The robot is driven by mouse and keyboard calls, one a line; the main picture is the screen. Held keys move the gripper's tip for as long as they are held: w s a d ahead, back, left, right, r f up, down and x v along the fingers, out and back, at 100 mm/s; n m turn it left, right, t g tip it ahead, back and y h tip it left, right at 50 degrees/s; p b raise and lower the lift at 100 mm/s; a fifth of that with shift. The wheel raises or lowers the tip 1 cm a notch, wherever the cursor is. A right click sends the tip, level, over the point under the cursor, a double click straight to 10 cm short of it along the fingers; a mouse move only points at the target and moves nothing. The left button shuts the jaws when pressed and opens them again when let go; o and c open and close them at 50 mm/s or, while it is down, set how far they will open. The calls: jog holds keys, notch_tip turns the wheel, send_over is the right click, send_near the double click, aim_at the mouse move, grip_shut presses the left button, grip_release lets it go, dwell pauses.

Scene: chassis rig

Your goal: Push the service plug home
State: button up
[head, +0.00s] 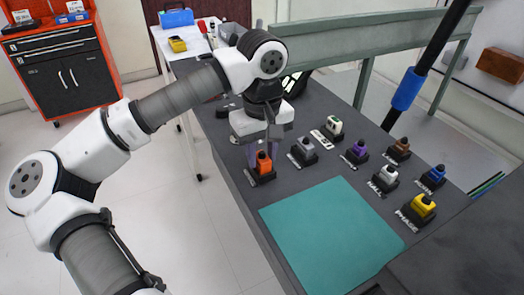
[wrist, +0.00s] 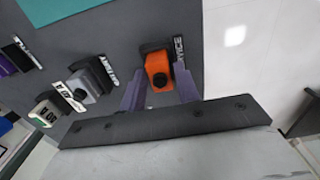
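The orange service plug (head: 263,162) stands in its black socket base near the left edge of the dark bench. In the wrist view the orange plug (wrist: 158,70) has a black knob on its near side, and a label ending in "VICE" lies beside it. My gripper (wrist: 160,82) has its two purple fingers spread, one at each side of the plug, with the plug showing between their tips. It looks open, and I see no clear contact. In the head view my gripper (head: 256,150) hangs over the plug, its fingers partly hidden. I cannot tell how deep the plug sits.
A grey plug (head: 303,150), a purple plug (head: 356,151), a white plug (head: 333,127) and several others stand in labelled sockets to the right. A teal mat (head: 330,235) lies flat and clear in front. A dark pole with a blue sleeve (head: 408,90) slants over the bench.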

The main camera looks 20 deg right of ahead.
jog(key=shift+o, duration=1.2)
